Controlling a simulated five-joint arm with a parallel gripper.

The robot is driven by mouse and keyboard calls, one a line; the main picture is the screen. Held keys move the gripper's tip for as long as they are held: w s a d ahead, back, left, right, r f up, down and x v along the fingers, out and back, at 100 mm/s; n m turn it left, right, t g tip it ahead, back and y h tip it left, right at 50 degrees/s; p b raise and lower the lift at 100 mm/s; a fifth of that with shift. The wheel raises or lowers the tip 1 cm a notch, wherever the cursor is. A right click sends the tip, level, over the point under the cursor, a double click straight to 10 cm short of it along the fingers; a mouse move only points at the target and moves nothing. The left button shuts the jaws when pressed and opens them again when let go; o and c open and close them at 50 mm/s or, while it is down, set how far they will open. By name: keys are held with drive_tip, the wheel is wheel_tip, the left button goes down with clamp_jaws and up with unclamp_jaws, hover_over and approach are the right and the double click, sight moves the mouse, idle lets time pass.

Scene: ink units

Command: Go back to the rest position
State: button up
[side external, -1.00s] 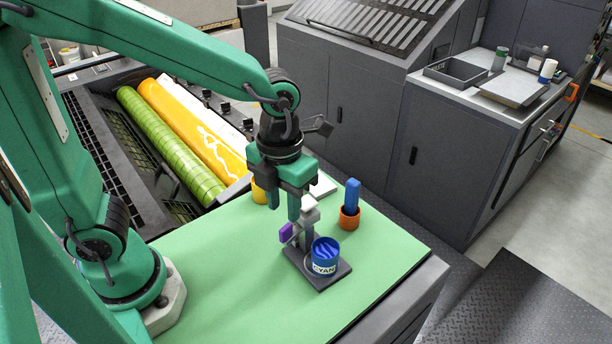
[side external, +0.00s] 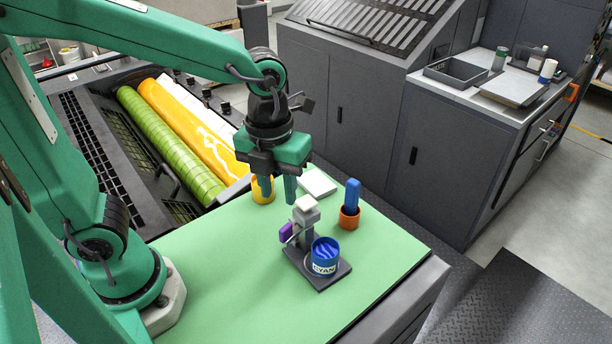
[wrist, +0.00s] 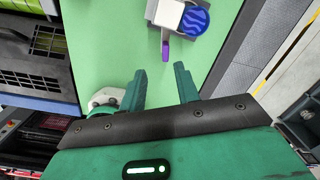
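My green gripper (side external: 277,190) is open and empty above the green work mat (side external: 210,295), a little behind and above the grey stand. In the wrist view its two fingers (wrist: 162,88) are spread apart with only the mat between them. The dark stand (side external: 305,222) has a white top and a purple lever (side external: 286,232). A cup of blue ink labelled CYAN (side external: 325,256) sits on its base. In the wrist view the blue ink cup (wrist: 195,20) and purple lever (wrist: 165,50) lie beyond the fingertips.
An orange cup (side external: 349,218) with a blue object (side external: 352,195) stands right of the stand. A yellow cup (side external: 262,190) and a white block (side external: 317,184) are behind, near the gripper. Green and yellow rollers (side external: 185,125) lie at the back left. The mat's front left is clear.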

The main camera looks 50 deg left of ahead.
drive_tip(key=s+a+r+n+t, duration=0.2)
drive_tip(key=a+n, duration=0.3)
drive_tip(key=n, duration=1)
drive_tip(key=s+a+r+n+t, duration=0.2)
drive_tip(key=a+n, duration=0.3)
drive_tip(key=n, duration=1)
drive_tip(key=shift+s+a+r+n+t, duration=0.25)
drive_tip(key=shift+r+n+t, duration=0.2)
drive_tip(key=shift+r, duration=0.25)
